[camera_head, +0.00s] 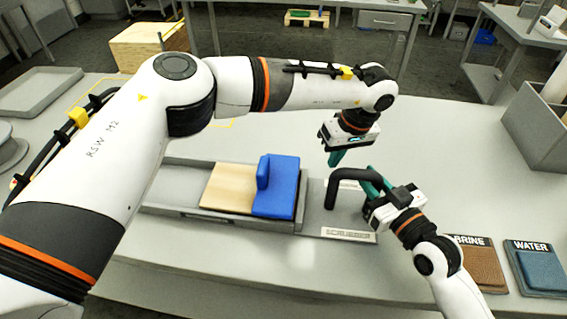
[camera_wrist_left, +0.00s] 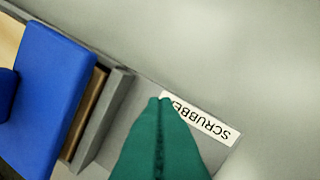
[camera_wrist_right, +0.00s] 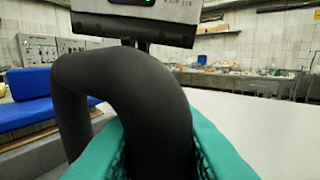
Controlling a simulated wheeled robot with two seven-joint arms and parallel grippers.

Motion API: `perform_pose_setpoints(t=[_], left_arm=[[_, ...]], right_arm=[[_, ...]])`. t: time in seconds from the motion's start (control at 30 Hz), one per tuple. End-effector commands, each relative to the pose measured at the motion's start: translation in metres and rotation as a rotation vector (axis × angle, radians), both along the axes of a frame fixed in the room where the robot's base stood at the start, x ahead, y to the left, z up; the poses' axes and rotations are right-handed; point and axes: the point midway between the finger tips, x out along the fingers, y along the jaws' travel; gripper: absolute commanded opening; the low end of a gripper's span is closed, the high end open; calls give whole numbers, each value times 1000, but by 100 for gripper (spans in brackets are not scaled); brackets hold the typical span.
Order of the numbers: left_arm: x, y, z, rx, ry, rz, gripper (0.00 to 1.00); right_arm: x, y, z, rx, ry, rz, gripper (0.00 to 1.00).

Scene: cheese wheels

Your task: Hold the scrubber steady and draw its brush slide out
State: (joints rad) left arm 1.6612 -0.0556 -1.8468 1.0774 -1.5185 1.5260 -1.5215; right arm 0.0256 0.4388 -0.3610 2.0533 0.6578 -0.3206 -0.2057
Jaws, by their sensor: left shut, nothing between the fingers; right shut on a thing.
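The scrubber is a grey tray-like body (camera_head: 185,213) on the table with a "SCRUBBER" label (camera_head: 348,235) at its right end. Its slide shows a pale wooden board (camera_head: 229,187) with a blue block and upright blue tab (camera_head: 276,186). A black arched handle (camera_head: 351,174) stands at the right end. My right gripper (camera_head: 370,181) is shut on this handle; the right wrist view shows its green fingers on either side of the handle (camera_wrist_right: 130,95). My left gripper (camera_head: 336,158) is shut and empty, above and behind the handle. In the left wrist view its closed green fingertips (camera_wrist_left: 160,101) overlap the label.
Brown "BRINE" (camera_head: 482,262) and blue "WATER" (camera_head: 541,268) pads lie at the front right. A grey bin (camera_head: 540,128) stands at the right. A grey tray (camera_head: 50,92) lies at the back left. The table behind the scrubber is mostly clear.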

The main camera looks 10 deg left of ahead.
Motion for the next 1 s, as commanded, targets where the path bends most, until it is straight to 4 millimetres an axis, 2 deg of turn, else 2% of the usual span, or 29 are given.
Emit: perform_pose_setpoints(t=[0.03,0.13,0.3,0.4,0.57,1.0], left_arm=[[-5,10,17,151,1,-97,0],[-25,23,47,367,91,-235,0],[-56,29,84,558,251,-363,0],[-64,31,94,604,305,-393,0],[-68,42,88,617,332,-406,0],[-68,96,38,614,326,-403,0]], right_arm=[[0,0,0,-1,1,-1,0],[0,0,0,-1,1,-1,0],[0,0,-1,-1,1,-1,0],[0,0,-1,-1,1,-1,0],[0,0,-1,-1,1,-1,0],[0,0,0,-1,1,0,0]])
